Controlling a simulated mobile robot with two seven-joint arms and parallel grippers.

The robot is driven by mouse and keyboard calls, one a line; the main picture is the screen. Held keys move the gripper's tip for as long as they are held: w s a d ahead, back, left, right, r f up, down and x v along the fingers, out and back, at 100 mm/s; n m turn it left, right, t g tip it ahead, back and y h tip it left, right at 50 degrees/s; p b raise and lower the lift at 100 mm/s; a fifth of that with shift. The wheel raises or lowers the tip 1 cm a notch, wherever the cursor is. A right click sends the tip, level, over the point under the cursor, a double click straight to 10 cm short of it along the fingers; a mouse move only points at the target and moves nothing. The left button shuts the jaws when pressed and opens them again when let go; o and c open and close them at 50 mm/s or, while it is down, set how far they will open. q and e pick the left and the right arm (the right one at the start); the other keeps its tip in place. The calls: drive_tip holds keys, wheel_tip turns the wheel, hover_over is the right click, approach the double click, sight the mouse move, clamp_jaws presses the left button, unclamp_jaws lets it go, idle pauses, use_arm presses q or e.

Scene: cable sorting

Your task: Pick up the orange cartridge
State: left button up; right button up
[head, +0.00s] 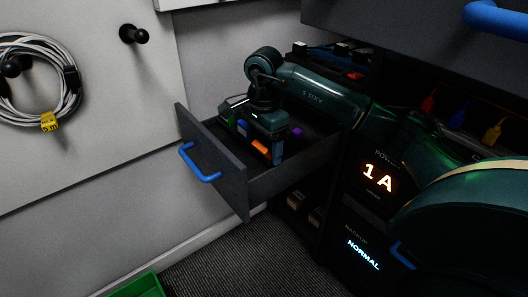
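The orange cartridge (261,147) lies inside the open drawer (223,178), in the middle of it. My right gripper (262,149) reaches down into the drawer from the right and is right at the orange cartridge. Parts of the gripper cover some of the cartridge. I cannot tell whether the fingers touch it or are closed on it. A blue item (242,128) lies to the left of the cartridge and a purple one (296,132) to its right. My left gripper is not in view.
The drawer has a blue handle (199,165). A cabinet with a lit "1 A" panel (377,178) stands at the right. A coiled cable (69,103) hangs on the left wall board. A green bin (137,287) is on the carpet (255,262).

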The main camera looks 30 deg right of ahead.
drive_tip(key=c, duration=1.1)
